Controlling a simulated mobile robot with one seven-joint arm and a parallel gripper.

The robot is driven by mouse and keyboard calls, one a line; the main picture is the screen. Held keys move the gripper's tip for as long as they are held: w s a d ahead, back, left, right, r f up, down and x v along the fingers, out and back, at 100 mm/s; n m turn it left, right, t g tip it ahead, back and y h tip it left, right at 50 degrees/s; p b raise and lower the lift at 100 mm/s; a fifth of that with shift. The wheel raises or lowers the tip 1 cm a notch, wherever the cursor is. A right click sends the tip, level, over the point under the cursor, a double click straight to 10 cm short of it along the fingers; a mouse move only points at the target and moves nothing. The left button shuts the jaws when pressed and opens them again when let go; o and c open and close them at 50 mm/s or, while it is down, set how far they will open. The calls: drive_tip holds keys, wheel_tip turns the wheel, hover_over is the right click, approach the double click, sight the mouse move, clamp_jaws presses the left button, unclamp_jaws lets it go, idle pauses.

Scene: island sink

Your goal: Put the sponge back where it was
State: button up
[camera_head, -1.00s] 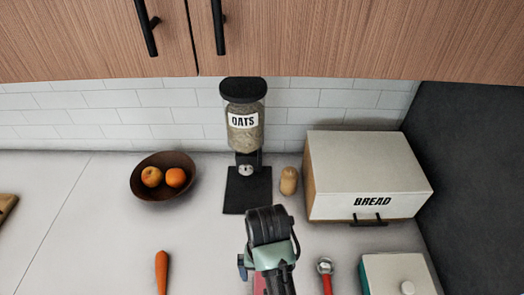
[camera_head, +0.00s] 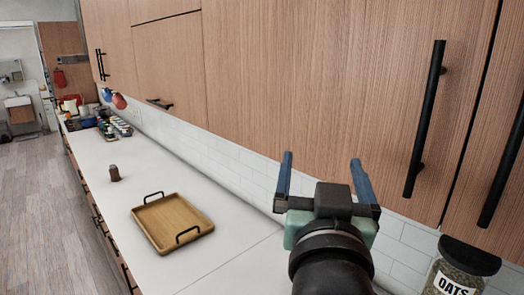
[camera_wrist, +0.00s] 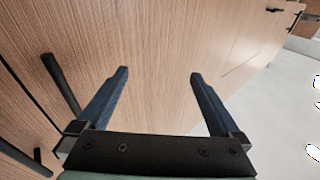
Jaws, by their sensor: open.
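My gripper (camera_head: 322,172) is raised in front of the wooden wall cupboards. Its two blue fingers are spread apart with nothing between them. In the wrist view my gripper (camera_wrist: 158,75) is also open and empty, with a cupboard front behind it. I cannot make out a sponge in either current view.
A wooden tray (camera_head: 172,222) with black handles lies on the white counter (camera_head: 120,165). A small brown block (camera_head: 114,173) stands beyond it, and several jars and bottles (camera_head: 118,130) are farther back. The oats dispenser (camera_head: 455,270) is at lower right. Cupboards (camera_head: 290,80) overhang the counter.

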drive_tip(key=s+a+r+n+t+y, duration=0.1)
drive_tip(key=s+a+r+t, duration=0.3)
drive_tip(key=r, duration=0.5)
drive_tip(key=s+a+r+n+t+y, duration=0.1)
drive_tip(key=s+a+r+t, duration=0.3)
drive_tip(key=s+r, duration=0.4)
drive_tip(key=shift+a+r+n+y, duration=0.4)
drive_tip(key=shift+a+r+y, duration=0.1)
drive_tip(key=shift+r+y, duration=0.2)
